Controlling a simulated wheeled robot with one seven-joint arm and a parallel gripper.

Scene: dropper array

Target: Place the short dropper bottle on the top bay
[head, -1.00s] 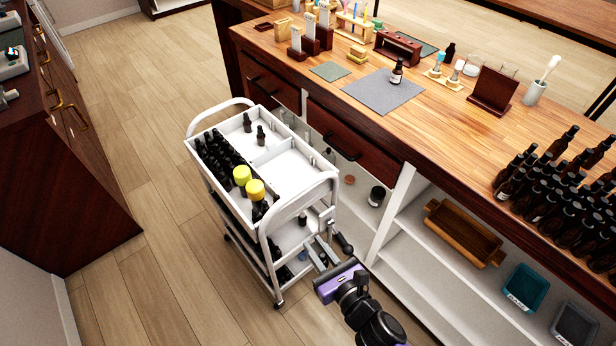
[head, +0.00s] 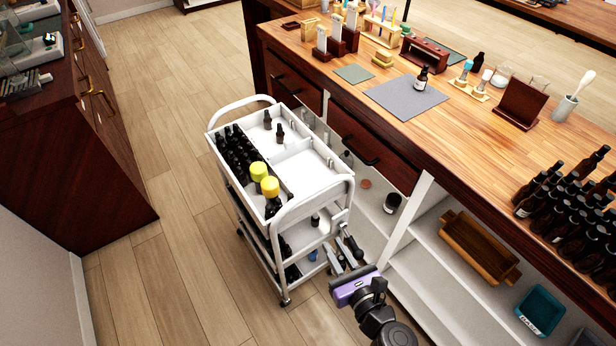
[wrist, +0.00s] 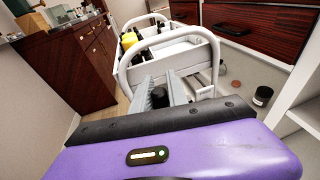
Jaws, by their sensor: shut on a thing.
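My gripper (head: 347,257) is low beside the near right corner of the white cart, outside its frame. It is shut on a small dark bottle with a black cap, which shows between the fingers in the wrist view (wrist: 160,97). Most of that bottle is hidden. The cart's top tray (head: 322,183) is divided into bays. The left bay holds several dark bottles (head: 236,150) and two yellow-capped ones (head: 259,171). The back right bay holds two dark dropper bottles (head: 280,134). The front right bay is bare.
The cart's curved handle (head: 345,186) rises between my gripper and the tray. A small dark bottle (head: 315,219) stands on a lower shelf. The wooden bench (head: 440,130) with open shelves is close on the right. Floor (head: 190,270) is free left of the cart.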

